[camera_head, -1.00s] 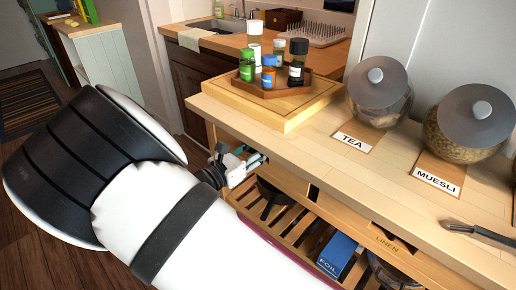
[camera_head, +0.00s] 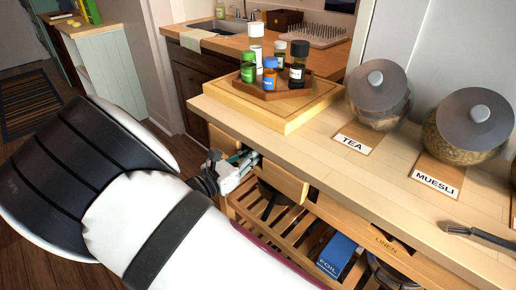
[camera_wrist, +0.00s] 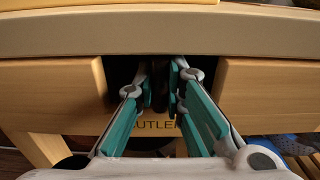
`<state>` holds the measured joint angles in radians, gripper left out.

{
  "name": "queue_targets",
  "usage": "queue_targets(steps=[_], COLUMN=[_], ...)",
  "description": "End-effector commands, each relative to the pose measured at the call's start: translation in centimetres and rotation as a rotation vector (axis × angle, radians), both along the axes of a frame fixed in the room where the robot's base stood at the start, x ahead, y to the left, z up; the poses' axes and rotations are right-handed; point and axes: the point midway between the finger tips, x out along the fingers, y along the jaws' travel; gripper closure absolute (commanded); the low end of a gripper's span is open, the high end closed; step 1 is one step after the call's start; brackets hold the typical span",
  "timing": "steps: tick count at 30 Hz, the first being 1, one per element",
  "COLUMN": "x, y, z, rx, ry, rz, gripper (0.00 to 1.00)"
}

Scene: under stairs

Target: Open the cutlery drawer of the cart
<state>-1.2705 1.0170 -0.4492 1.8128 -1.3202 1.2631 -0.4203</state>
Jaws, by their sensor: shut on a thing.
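The cutlery drawer (camera_head: 284,182) is in the upper row of the wooden cart, left of the linen drawer. Its front stands out a little from under the cart top. In the wrist view the drawer front (camera_wrist: 262,95) has a dark cutout in its middle, above a partly hidden label reading "UTLER". My gripper (camera_head: 244,163) is at this cutout. In the wrist view its teal-padded fingers (camera_wrist: 160,78) reach into the cutout, close together, shut on the drawer front. The fingers hide the exact contact and part of the label.
The cart top (camera_head: 330,150) holds a board with a tray of bottles (camera_head: 272,85), a tea jar (camera_head: 379,90), a muesli jar (camera_head: 468,125) and a brush. The linen drawer (camera_head: 375,238) is at right. A slatted shelf below holds a blue foil box (camera_head: 337,254).

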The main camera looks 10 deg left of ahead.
Motion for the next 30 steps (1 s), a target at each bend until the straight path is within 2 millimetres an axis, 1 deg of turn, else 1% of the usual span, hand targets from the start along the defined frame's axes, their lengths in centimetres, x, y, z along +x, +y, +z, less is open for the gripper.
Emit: queue_targets(steps=[1, 5, 12, 18, 24, 30], x=[-1.0, -3.5, -8.7, -12.4, -15.1, -16.6], y=[0.8, 2.8, 6.8, 9.7, 11.8, 12.9], z=[0.2, 0.2, 0.1, 0.1, 0.0, 0.0], rx=[0.0, 0.0, 0.001, 0.002, 0.0, 0.001], ry=[0.001, 0.002, 0.001, 0.001, 0.001, 0.001], rz=[0.005, 0.006, 0.006, 0.004, 0.003, 0.002], gripper=[1.0, 1.0, 1.0, 1.0, 1.0, 1.0])
